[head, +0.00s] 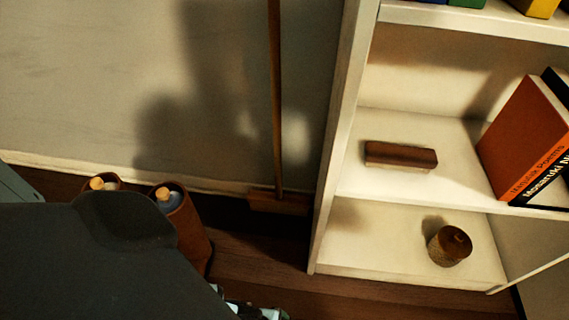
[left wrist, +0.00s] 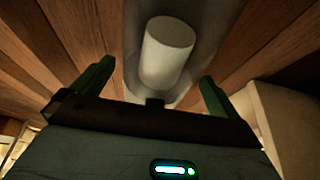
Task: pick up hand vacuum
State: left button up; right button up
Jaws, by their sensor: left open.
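In the left wrist view, a pale cylinder (left wrist: 168,55) lies on or is part of a larger grey rounded body (left wrist: 208,22) over wooden boards. It may be the hand vacuum, but its full shape is cut off by the frame. My left gripper (left wrist: 156,72) is open, with its two green fingers spread on either side of the grey body. I cannot tell whether they touch it. In the head view, my dark left arm covers the lower left, and no hand vacuum can be made out. My right gripper is not in view.
A white bookshelf (head: 345,150) stands at the right, holding a brown block (head: 401,155), leaning books (head: 527,135) and a round woven object (head: 449,246). A broom (head: 276,110) leans on the wall. Two brown containers (head: 190,218) stand by the wall beside my arm. Some wooden floor (head: 260,265) is bare.

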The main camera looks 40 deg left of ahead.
pick_arm(q)
jog(key=b+x, duration=0.1)
jog(key=x, duration=0.1)
jog(key=shift+w+d+f, duration=0.1)
jog(key=shift+w+f, duration=0.05)
jog(key=shift+f, duration=0.25)
jog(key=shift+c, duration=0.6)
jog(key=c, duration=0.7)
jog(key=shift+r, duration=0.1)
jog(key=c, duration=0.7)
jog(key=shift+d+r+p, duration=0.1)
jog(key=shift+r+p, duration=0.2)
jog(key=shift+r, duration=0.35)
notch_tip(320, 180, up, 7)
jog(key=p, duration=0.4)
jog(key=shift+r, duration=0.1)
jog(key=shift+r+p, duration=0.65)
jog(key=shift+r, duration=0.1)
